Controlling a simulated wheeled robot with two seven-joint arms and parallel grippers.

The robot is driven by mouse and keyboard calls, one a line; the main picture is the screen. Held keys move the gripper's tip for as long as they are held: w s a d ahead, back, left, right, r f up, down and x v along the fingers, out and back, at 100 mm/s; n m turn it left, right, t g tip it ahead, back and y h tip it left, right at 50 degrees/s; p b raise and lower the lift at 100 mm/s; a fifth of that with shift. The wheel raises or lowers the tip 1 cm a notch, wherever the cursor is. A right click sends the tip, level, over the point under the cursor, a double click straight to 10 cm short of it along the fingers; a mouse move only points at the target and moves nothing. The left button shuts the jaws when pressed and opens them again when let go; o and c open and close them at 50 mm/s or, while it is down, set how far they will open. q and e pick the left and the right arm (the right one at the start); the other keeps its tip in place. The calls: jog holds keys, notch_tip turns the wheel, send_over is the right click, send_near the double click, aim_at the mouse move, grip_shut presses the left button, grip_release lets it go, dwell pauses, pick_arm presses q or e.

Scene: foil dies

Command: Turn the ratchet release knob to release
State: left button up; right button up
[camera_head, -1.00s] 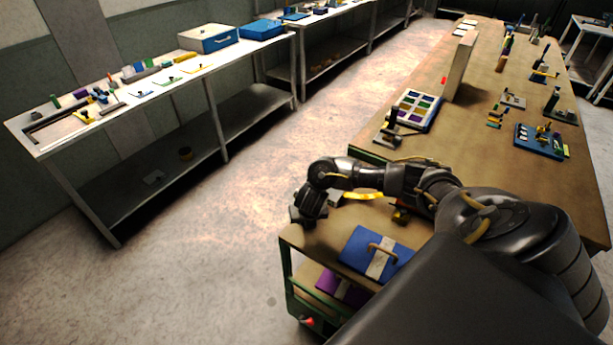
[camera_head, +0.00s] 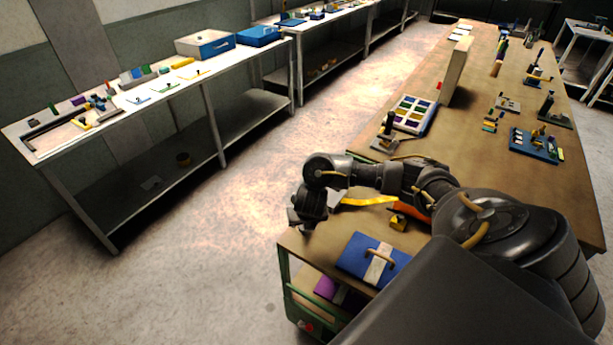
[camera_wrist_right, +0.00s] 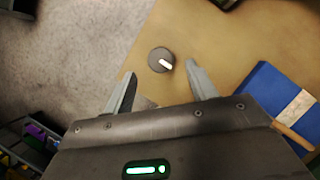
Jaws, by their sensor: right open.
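The knob (camera_wrist_right: 160,61) is a dark round disc with a white pointer mark, on the tan top of the cart in the right wrist view. Its pointer slants to the lower right in that picture. My right gripper (camera_wrist_right: 160,73) is open, with one finger on each side of the knob's position in the picture. Nothing is between the fingers, and I cannot tell how far above the knob they are. In the head view my right gripper (camera_head: 307,212) hangs over the cart's left corner, and I cannot make out the knob there. My left gripper is not in view.
A blue case (camera_head: 355,256) with a pale band and tan handle lies on the cart near the gripper. A yellow strap (camera_head: 368,201) lies behind the gripper. A long workbench (camera_head: 475,165) with several fixtures stands beyond. Floor is open to the left.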

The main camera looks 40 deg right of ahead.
jog(key=p+v, duration=0.1)
jog(key=v, duration=0.5)
jog(key=shift+p, duration=0.35)
jog(key=shift+s+r, duration=0.15)
